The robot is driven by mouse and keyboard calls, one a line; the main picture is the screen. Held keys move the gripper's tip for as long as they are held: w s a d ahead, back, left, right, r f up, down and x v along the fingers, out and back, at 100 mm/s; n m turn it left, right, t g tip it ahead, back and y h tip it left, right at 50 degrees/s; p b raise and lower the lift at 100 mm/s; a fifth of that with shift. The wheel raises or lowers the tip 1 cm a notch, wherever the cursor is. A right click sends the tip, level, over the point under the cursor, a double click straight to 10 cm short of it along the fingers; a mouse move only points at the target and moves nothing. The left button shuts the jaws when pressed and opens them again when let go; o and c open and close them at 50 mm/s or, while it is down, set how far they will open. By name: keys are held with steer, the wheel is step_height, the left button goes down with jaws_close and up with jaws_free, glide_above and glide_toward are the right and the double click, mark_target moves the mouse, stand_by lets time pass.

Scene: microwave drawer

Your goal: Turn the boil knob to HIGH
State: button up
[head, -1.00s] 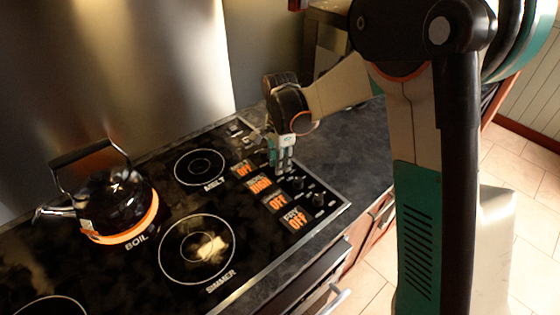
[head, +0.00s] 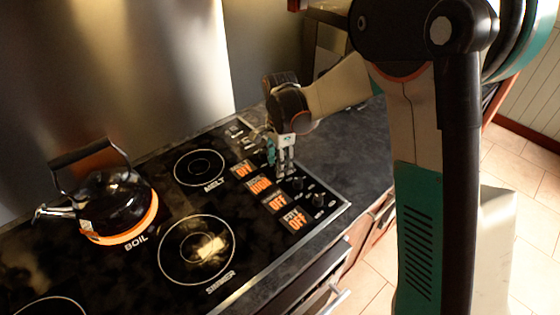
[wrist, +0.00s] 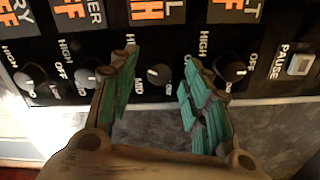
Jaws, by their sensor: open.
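The boil knob (wrist: 158,74) is a small dark knob with a white pointer, between my fingertips in the wrist view. A gap shows on each side of it. The orange display above it (wrist: 147,10) is partly cut off but appears to read HIGH, as it does in the head view (head: 260,185). My gripper (wrist: 160,62) is open at the knob row; in the head view (head: 285,168) it hides the boil knob. The black kettle (head: 112,203) sits on the BOIL burner, whose ring (head: 127,236) glows orange.
The melt knob (wrist: 231,70) is close beside my right finger. The simmer knob (wrist: 88,76) is beside my left finger, and the fry knob (wrist: 30,75) is farther left. A pause button (wrist: 300,64) is at the right. Dark counter (head: 335,150) lies clear beyond the panel.

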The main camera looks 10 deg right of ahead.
step_height(320, 180, up, 12)
stand_by(0.5)
steer(key=s+d+r+n+t, duration=0.2)
steer(key=s+d+r+n, duration=0.2)
steer(key=s, duration=0.3)
steer(key=s+d+r+n+t, duration=0.2)
steer(key=s+d+r+n, duration=0.15)
steer(key=s, duration=0.25)
steer(key=s+d+f+n+t, duration=0.1)
steer(key=s+d+n, duration=0.1)
steer(key=s, duration=0.4)
steer(key=s+d+f+n+t, duration=0.2)
steer(key=s+d+n, duration=0.1)
steer(key=s+n, duration=0.2)
steer(key=shift+s, duration=0.6)
steer(key=shift+a, duration=0.15)
